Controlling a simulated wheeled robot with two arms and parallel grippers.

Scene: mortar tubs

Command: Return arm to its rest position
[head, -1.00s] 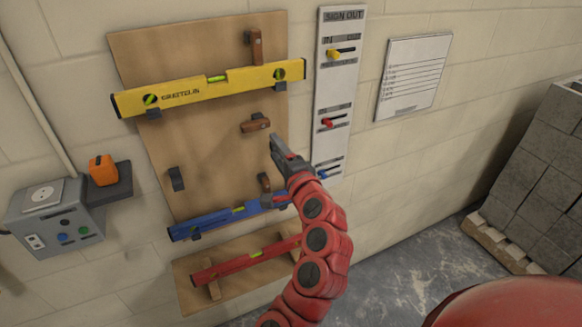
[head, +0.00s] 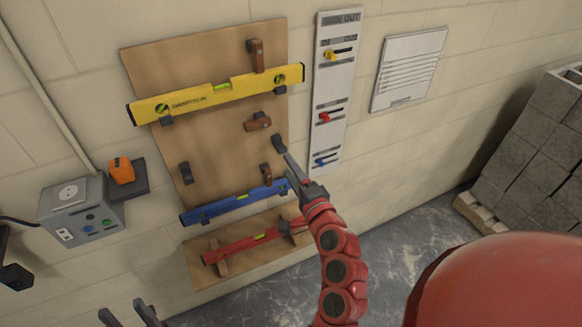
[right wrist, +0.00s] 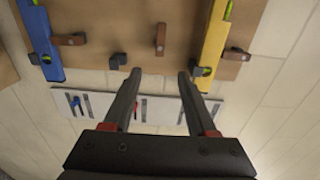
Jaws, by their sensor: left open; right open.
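My right gripper (head: 289,166) is in front of the wooden tool board (head: 215,150), beside its right edge. In the right wrist view its fingers (right wrist: 160,78) are apart with nothing between them. My left gripper (head: 128,312) shows only as two dark fingertips at the bottom left edge, apart and empty. A yellow level (head: 215,93) rests on brackets high on the board. A blue level (head: 235,202) rests low on it, its right end near my right gripper. A red level (head: 245,243) is on the lower board, partly behind my right arm.
The sign-out panel (head: 333,95) with yellow, red and blue sliders and a white sheet (head: 409,70) are on the wall. A grey socket box (head: 75,212) and an orange device (head: 121,171) are at the left. Grey blocks (head: 530,150) are stacked at the right.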

